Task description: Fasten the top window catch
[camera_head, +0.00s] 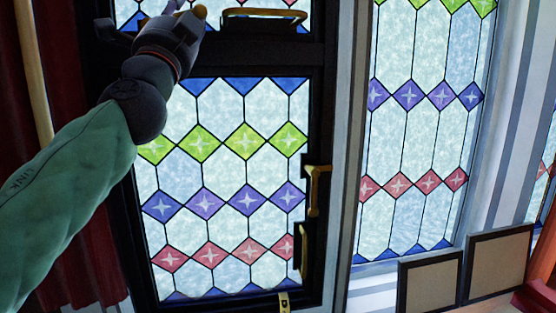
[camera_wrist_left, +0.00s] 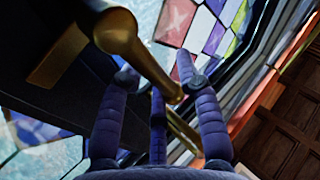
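The upper window (camera_head: 228,42) has a dark frame and stained glass; its top is cut off in the head view. My left gripper (camera_head: 188,10) is at its lower left, at the picture's top edge. A small brass piece (camera_head: 200,12), likely the top catch, shows beside the fingers. In the left wrist view a brass lever (camera_wrist_left: 118,38) extends between the spread purple fingers of my left gripper (camera_wrist_left: 157,75). The fingers look open around its rounded end; whether they touch it I cannot tell. My right gripper is not in view.
A brass bar handle (camera_head: 262,17) is right of my left gripper. The lower window (camera_head: 315,110) carries a brass catch (camera_head: 317,190) and a brass handle (camera_head: 303,250) on its right side. Dark red curtains (camera_head: 75,265) hang at left. Framed boards (camera_head: 430,285) stand at lower right.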

